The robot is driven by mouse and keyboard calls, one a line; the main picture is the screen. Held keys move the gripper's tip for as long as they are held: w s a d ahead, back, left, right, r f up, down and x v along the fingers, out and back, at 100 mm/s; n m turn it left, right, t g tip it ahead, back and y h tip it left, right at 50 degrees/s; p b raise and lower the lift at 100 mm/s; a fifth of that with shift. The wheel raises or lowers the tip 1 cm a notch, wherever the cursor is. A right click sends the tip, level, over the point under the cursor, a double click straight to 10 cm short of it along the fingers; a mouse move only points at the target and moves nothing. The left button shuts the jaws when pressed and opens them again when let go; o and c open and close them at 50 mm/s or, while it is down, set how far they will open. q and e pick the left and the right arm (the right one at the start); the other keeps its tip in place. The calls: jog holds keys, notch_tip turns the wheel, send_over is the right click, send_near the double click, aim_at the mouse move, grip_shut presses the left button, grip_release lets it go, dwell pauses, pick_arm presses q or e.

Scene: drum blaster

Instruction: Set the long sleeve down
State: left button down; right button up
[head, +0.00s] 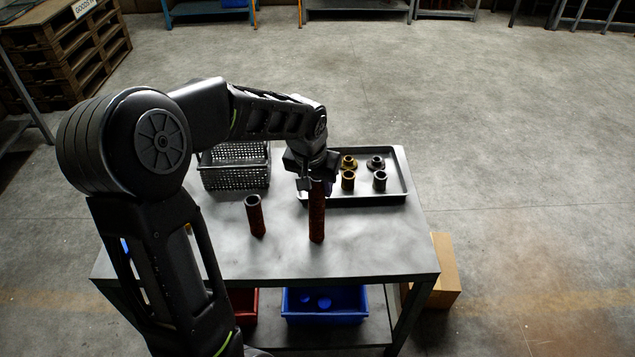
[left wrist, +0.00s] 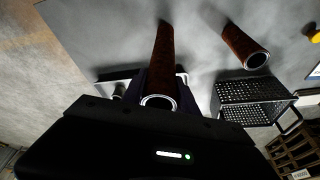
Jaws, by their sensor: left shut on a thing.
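The long sleeve (head: 317,215) is a rust-brown tube standing upright at the middle of the table (head: 370,245). My left gripper (head: 317,182) is above it and shut on its upper end. In the left wrist view the long sleeve (left wrist: 163,60) runs away from between the fingers, its ring-shaped end close to the camera. Whether its lower end touches the tabletop I cannot tell for sure. A shorter rust-brown sleeve (head: 255,216) stands upright to its left, apart from it; it also shows in the left wrist view (left wrist: 245,48). My right gripper is not in view.
A dark tray (head: 403,172) with several small flanged and ring parts lies behind the gripper, to the right. A perforated grey basket (head: 236,167) stands at the back left. The table's front right is clear. A blue bin (head: 325,305) sits on the lower shelf.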

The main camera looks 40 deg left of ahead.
pick_arm(q)
jog(key=shift+w, duration=0.1)
jog(key=c, duration=0.9)
grip_release()
jog(key=shift+f, duration=0.1)
jog(key=shift+c, duration=0.2)
jog(key=shift+r, duration=0.25)
jog(key=v, duration=1.2)
jog(key=shift+f, duration=0.1)
